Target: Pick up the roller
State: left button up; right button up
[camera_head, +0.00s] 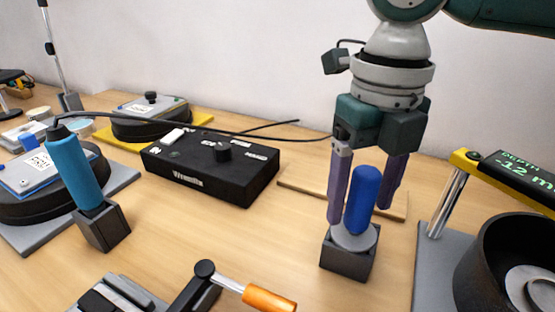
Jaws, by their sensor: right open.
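A blue-handled tool (364,198), which I take to be the roller, stands upright in a small dark square holder (346,268). A grey round collar sits at the foot of its handle, and whatever is below that is hidden in the holder. My right gripper (361,213) points down from above with its two purple-grey fingers apart, one on each side of the blue handle. The left finger overlaps the handle's edge in the picture, so I cannot tell whether it touches. My left gripper is not in view.
A teal corded tool (74,165) stands in another dark holder (103,228) at left. A black control box (210,168) lies behind. A black cylinder and yellow depth gauge (520,178) stand at right. An orange-handled lever (268,298) is at front. Wood between is clear.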

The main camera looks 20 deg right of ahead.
jog(key=shift+c, duration=0.4)
grip_shut()
